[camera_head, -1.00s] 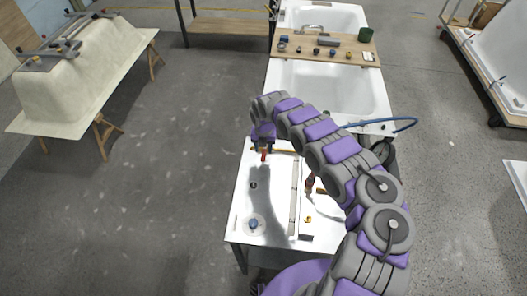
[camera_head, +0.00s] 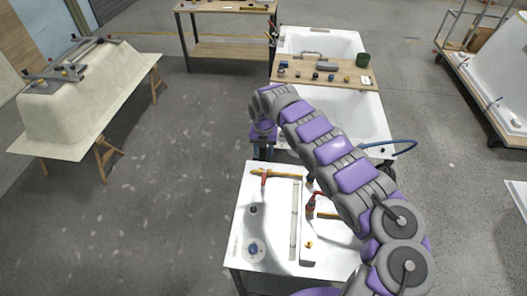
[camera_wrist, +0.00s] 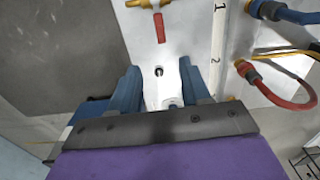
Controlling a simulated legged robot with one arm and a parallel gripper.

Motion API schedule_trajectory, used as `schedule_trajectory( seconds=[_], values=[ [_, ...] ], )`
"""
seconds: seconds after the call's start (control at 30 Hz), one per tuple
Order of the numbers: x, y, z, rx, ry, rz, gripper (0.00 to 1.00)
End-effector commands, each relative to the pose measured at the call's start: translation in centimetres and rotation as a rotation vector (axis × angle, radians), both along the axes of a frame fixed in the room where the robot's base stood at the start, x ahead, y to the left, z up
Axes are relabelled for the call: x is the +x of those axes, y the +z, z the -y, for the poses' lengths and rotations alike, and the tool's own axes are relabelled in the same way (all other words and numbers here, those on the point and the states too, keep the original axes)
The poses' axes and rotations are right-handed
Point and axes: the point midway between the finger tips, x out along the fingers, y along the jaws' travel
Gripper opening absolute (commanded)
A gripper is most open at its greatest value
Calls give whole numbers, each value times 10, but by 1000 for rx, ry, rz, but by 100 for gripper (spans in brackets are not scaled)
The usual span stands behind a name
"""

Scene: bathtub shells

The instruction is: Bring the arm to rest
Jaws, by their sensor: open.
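My arm arches over the right side of the white worktop (camera_head: 272,225) in the head view. My gripper (camera_head: 263,153) hangs at its end, pointing down by the worktop's far edge in the picture. In the wrist view its two blue fingers (camera_wrist: 158,85) stand apart with nothing held between them. A dark hole (camera_wrist: 159,71) in the white surface shows between and beyond the fingertips. The gripper appears clear of the worktop, but its exact height is hard to tell.
Open floor (camera_head: 170,210) lies to the left.

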Motion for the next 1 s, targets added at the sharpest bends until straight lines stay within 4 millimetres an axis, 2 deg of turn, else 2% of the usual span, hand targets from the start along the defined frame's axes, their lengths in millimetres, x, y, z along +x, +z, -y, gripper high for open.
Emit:
schedule_trajectory(
  seconds=[0.33,0.47,0.67,0.8,1.0],
  values=[
    [0,0,1,-2,-3,1,47],
    [0,-2,14,-41,-65,-2,47],
    [-5,9,74,-195,-360,11,47],
    [-16,31,116,-290,-617,50,47],
    [-44,72,165,-383,-986,125,47]
  ],
)
